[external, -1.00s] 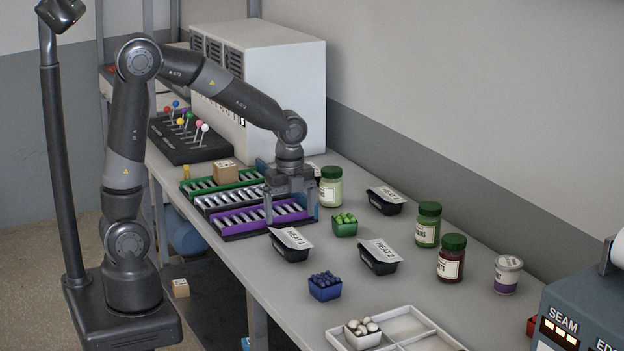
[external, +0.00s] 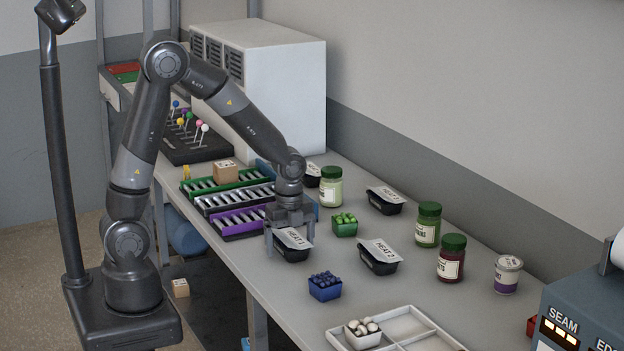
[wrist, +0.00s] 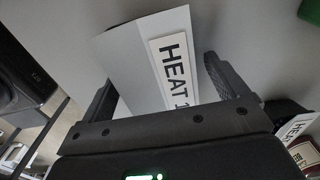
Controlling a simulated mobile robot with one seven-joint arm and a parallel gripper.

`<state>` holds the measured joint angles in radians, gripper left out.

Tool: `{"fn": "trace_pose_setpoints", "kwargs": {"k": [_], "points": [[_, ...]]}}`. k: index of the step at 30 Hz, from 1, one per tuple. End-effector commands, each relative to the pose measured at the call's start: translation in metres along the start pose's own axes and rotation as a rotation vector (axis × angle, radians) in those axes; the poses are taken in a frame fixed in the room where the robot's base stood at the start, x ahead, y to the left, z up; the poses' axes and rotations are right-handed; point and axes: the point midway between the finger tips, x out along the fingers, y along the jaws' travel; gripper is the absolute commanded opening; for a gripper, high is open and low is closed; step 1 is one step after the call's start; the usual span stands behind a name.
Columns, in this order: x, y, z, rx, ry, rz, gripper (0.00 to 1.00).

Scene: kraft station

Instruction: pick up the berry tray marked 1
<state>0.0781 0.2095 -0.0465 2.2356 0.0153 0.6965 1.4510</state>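The tray marked HEAT 1 (external: 292,254) is a black tub with a pale grey lid and a white label, standing on the bench. My gripper (external: 289,244) is open and points down over this tray, one finger on each side. In the wrist view my gripper (wrist: 160,78) has the lid between its fingers, with a gap at the right finger. Contact at the left finger cannot be told. The tray's contents are hidden.
A similar tray marked HEAT 2 (external: 379,262) stands to the right. A green punnet (external: 344,226) is behind and a blue punnet (external: 325,288) in front. The purple rack (external: 237,222) is close on the left. Jars (external: 428,225) stand farther right.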

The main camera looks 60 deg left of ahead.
Motion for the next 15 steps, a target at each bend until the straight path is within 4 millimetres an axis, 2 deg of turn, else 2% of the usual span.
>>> {"fn": "trace_pose_setpoints", "kwargs": {"k": [2,15], "points": [[-0.0001,0.0,-0.0001,0.0,0.0,0.0,0.85],[-0.0003,0.0,-0.0001,0.0,0.0,0.0,0.49]]}}
